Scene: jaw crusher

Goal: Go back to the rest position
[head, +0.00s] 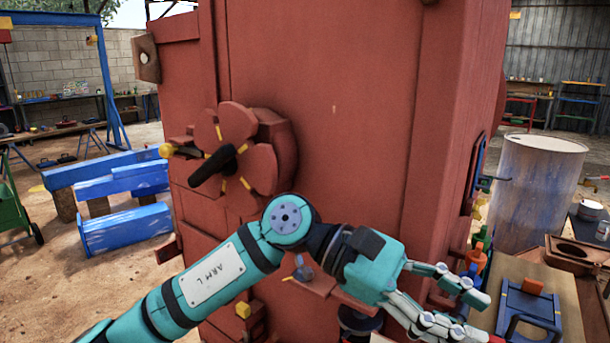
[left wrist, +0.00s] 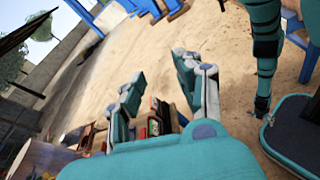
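The large red jaw crusher (head: 340,100) fills the middle of the head view. A red lobed handwheel (head: 250,140) with a black handle is on its front face. My left arm crosses in front of the crusher's lower part, and my left gripper (head: 468,312) points right, beside the crusher's right edge. In the left wrist view, the fingers of my left gripper (left wrist: 160,88) are spread apart with nothing held between them.
A wooden table (head: 568,282) with a blue tool (head: 530,305) stands at lower right, close to my left fingers. A grey drum (head: 535,190) stands behind it. Blue beams (head: 125,230) lie on the ground at left.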

